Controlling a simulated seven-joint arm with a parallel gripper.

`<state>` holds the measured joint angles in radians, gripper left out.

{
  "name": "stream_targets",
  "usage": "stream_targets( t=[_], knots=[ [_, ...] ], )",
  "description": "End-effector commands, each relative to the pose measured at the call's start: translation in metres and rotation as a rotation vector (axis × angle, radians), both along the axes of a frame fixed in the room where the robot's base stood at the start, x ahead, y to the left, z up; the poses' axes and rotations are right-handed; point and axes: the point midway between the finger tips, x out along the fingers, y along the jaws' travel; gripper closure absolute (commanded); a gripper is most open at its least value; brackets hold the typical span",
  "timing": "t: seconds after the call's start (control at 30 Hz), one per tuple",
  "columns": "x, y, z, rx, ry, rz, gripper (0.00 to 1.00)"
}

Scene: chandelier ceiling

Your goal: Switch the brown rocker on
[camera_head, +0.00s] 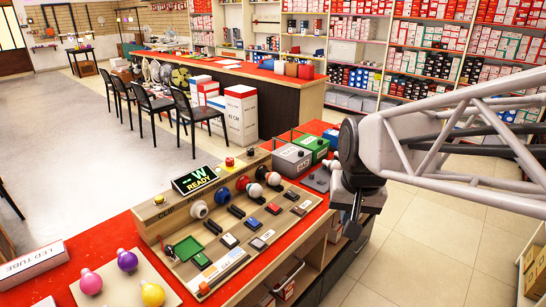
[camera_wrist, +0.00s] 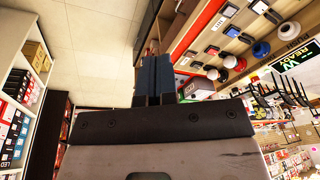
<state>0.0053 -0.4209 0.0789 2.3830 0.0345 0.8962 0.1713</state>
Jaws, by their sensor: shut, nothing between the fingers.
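My gripper (camera_head: 353,228) is shut and empty. It hangs to the right of the board, beyond the counter's right edge and apart from the rocker. In the wrist view, the shut fingers (camera_wrist: 155,62) point towards the counter edge.
Grey and green boxes (camera_head: 292,158) stand at the board's far end. Coloured bulbs (camera_head: 127,260) are at front left. Floor right of the counter is clear.

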Motion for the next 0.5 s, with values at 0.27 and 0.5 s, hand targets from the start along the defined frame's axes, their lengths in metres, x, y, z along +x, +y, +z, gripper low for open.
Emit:
stream_targets(
  t=[0.27, 0.5],
  knots=[
    [0.048, 0.003, -0.003, 0.028, 0.014, -0.066, 1.00],
    [0.089, 0.005, -0.008, 0.051, 0.027, -0.125, 1.00]
  ],
)
